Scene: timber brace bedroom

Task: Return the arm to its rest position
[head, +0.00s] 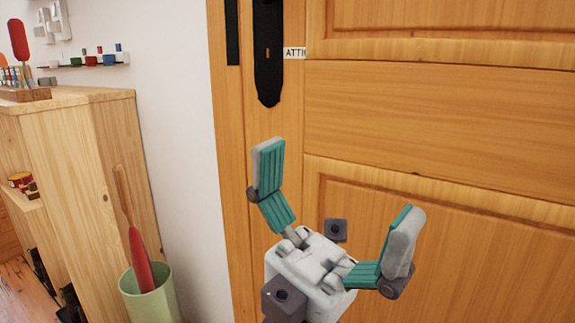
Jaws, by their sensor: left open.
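My left gripper (335,190) shows in the head view, low and right of the middle. Its two teal-padded fingers are spread wide apart, with nothing between them. It stands in front of a wooden panelled door (440,130); I cannot tell how far it is from the door surface. The gripper appears apart from the black door plate (268,60) above it. My right gripper is not in view.
A wooden cabinet (75,150) stands at the left, with a tool rack (25,93) on top. A green bin (150,297) holding a red-handled thing (142,262) stands beside it. A small shelf with coloured cups (92,62) is on the white wall. A label (294,53) reads "ATTI".

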